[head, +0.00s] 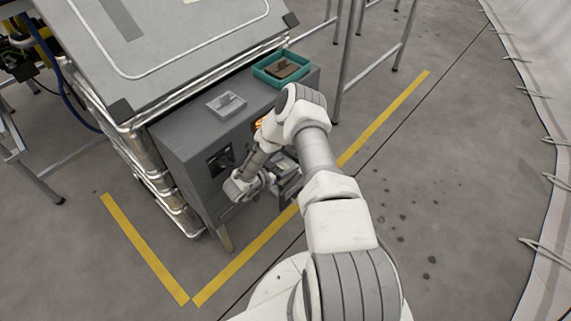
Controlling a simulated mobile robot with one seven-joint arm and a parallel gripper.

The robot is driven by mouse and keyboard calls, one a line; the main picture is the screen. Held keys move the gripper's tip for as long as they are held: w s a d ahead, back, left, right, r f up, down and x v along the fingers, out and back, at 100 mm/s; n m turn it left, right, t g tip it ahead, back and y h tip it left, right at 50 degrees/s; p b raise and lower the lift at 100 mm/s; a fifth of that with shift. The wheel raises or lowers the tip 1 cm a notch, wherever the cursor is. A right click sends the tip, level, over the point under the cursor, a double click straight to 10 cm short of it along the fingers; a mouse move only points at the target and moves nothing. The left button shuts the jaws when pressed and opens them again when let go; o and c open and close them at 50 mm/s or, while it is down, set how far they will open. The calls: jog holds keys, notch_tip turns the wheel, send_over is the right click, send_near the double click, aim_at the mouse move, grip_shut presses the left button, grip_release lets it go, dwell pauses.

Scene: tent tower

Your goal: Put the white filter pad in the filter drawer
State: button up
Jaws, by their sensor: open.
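The filter drawer (289,188) appears pulled out low on the cabinet's front, partly hidden behind my arm. My gripper (268,180) is low in front of the cabinet, just left of the drawer and well below the pad. It is open, and I see nothing held in it. The fingertips are small, and I cannot tell whether they touch the drawer.
A teal tray (260,75) with a brown pad (283,69) stands on the cabinet top (185,122) at the right. A dark panel (220,161) and an orange glow are on the front. A large grey case is behind. Metal-legged frames stand left and right. Yellow-lined floor is open at right.

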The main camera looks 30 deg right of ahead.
jog(key=shift+r, duration=0.25)
jog(key=p+v, duration=0.3)
jog(key=v, duration=0.8)
jog(key=shift+s+a+r+p, duration=0.1)
jog(key=shift+a+p, duration=0.05)
jog(key=shift+p, duration=0.2)
jog(key=shift+s+a+r, duration=0.1)
jog(key=shift+a, duration=0.15)
